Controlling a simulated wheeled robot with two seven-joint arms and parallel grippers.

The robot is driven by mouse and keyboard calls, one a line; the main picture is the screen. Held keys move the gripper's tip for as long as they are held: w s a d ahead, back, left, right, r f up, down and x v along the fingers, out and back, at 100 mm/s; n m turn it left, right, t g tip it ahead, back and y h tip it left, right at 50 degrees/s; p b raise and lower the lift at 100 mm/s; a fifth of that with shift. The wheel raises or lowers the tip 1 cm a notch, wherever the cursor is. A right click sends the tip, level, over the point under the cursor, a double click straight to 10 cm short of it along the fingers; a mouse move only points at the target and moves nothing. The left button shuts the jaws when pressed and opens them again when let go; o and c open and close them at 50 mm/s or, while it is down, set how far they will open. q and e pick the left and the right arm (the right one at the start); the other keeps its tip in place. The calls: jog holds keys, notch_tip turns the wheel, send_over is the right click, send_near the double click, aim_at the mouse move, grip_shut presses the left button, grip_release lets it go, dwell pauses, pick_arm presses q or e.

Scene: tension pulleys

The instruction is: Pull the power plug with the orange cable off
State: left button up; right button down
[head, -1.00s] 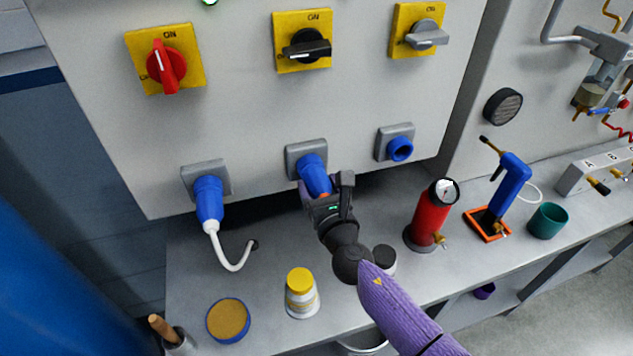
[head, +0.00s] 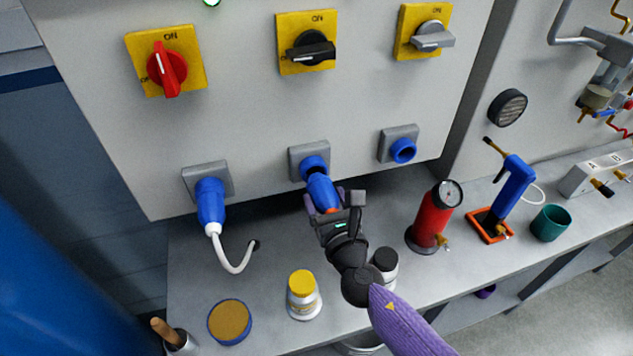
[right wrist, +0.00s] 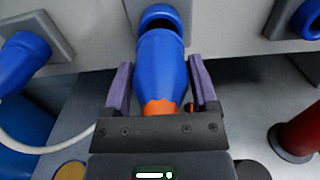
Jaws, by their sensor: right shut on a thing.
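The blue power plug with the orange cable end (head: 321,191) is in the middle of the panel's lower row. Its middle socket (head: 313,164) shows a dark opening above it. In the right wrist view the plug (right wrist: 162,66) sits between the purple fingers, with its top end just below the socket rim (right wrist: 161,17); whether its tip is fully clear I cannot tell. My right gripper (head: 325,203) is shut on the plug. Most of the orange cable is hidden by the gripper. My left gripper is not in view.
A blue plug with a white cable (head: 210,203) is in the left socket. The right socket (head: 403,150) is empty. Below stand a yellow-capped jar (head: 303,295), a red cylinder with a gauge (head: 432,216) and a blue-rimmed round tin (head: 229,321) on the grey bench.

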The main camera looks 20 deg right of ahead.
jog(key=shift+s, duration=0.8)
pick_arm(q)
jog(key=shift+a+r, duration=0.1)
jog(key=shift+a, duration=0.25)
